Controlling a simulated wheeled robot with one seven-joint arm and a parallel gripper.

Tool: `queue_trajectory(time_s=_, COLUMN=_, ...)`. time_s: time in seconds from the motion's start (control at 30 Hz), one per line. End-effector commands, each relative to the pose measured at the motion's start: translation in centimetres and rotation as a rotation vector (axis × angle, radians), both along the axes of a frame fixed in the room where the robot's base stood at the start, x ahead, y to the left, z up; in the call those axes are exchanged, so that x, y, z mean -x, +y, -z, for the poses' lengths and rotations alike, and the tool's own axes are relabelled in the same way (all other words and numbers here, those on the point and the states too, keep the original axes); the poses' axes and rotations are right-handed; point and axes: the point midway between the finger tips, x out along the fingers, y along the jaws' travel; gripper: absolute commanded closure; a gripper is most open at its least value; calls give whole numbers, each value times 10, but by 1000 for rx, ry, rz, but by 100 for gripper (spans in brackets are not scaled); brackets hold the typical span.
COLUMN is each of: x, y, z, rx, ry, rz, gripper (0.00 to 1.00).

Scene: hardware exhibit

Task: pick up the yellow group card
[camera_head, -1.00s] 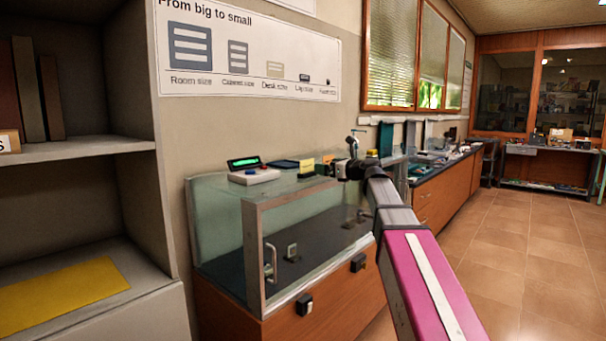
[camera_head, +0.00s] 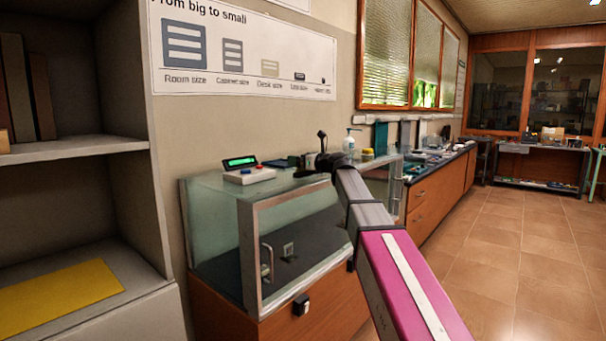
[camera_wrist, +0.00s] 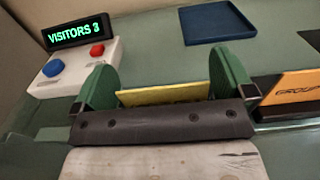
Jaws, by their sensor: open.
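In the wrist view a yellow card (camera_wrist: 165,94) stands on the green-tinted top of the display case (camera_head: 215,184), between the two green fingers of my gripper (camera_wrist: 167,85). The fingers are apart, with a gap on each side of the card. My gripper's dark palm hides the card's lower part and most of its lettering. An orange card (camera_wrist: 290,97) with "GROUP" on it stands in a dark holder to the right, outside the fingers. In the head view my gripper (camera_head: 314,158) is over the case top, and I cannot make out the yellow card there.
A white counter box (camera_wrist: 75,65) with a "VISITORS 3" display, a blue button and a red button stands left of my gripper. A dark blue tray (camera_wrist: 217,22) lies behind. A pump bottle (camera_head: 350,143) stands farther along. A yellow sheet (camera_head: 60,297) lies on the left shelf.

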Motion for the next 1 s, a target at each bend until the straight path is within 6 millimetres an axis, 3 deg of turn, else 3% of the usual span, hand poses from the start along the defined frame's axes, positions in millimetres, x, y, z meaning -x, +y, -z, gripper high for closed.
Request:
queue_trajectory(time_s=0.3, x=-6, y=8, z=0, rx=0, ry=0, rz=0, gripper=0)
queue_trajectory(time_s=0.43, x=-6, y=7, z=0, rx=0, ry=0, rz=0, gripper=42)
queue_trajectory(time_s=0.47, x=-6, y=7, z=0, rx=0, ry=0, rz=0, gripper=48)
queue_trajectory(time_s=0.77, x=-6, y=7, z=-1, rx=0, ry=0, rz=0, gripper=48)
queue_trajectory(time_s=1.0, x=-7, y=8, z=-18, rx=0, ry=-1, rz=0, gripper=48)
